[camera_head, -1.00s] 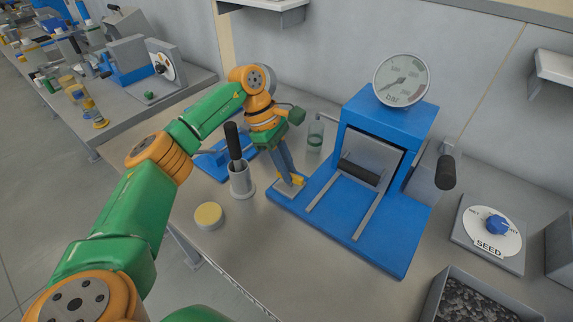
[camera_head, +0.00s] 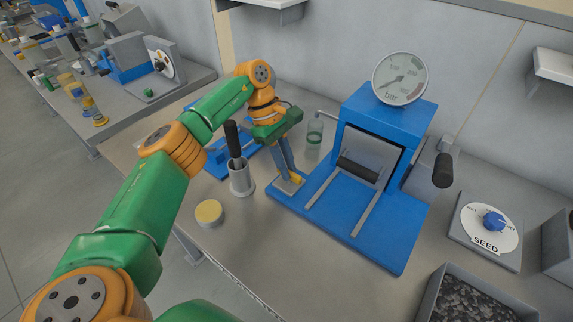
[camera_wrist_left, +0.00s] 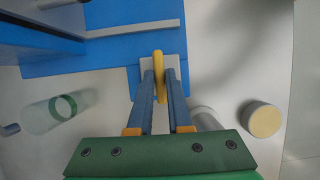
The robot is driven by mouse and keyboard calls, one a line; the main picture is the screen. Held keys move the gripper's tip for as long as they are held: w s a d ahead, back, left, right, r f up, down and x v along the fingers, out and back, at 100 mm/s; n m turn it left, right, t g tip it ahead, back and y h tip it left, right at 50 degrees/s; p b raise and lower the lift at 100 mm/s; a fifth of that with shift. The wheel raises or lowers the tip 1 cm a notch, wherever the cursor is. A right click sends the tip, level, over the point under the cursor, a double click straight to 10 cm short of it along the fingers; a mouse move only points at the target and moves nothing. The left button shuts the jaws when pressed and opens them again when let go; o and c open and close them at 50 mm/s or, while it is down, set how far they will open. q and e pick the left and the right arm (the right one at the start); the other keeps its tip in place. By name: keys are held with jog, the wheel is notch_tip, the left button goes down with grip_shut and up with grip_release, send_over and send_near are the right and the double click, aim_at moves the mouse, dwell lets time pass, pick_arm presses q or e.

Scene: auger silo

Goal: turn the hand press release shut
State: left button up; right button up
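The hand press (camera_head: 400,225) is a blue machine with a round gauge on top, on the grey bench. Its release is a small yellow lever (camera_head: 296,178) on a pale plate at the left end of the press base. In the left wrist view the yellow lever (camera_wrist_left: 159,72) points roughly up and down the picture. My left gripper (camera_head: 290,180) reaches down over it, one finger on each side. The narrow gap between the fingers (camera_wrist_left: 160,82) is nearly filled by the lever, so they look shut on it. My right gripper is not in view.
A grey cup with a black-handled rod (camera_head: 241,180) and a yellow-topped round tin (camera_head: 209,212) stand left of the press. A clear bottle (camera_head: 314,132) stands behind the gripper. A SEED dial (camera_head: 490,232) and a bin of dark pieces (camera_head: 478,300) are at the right.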

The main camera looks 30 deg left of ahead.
pick_arm(q)
jog(key=o, duration=0.4)
jog(key=v, duration=0.6)
jog(key=shift+r, duration=0.2)
jog(key=shift+a+r+p, duration=0.15)
jog(key=shift+r+p, duration=0.15)
jog(key=shift+r, duration=0.05)
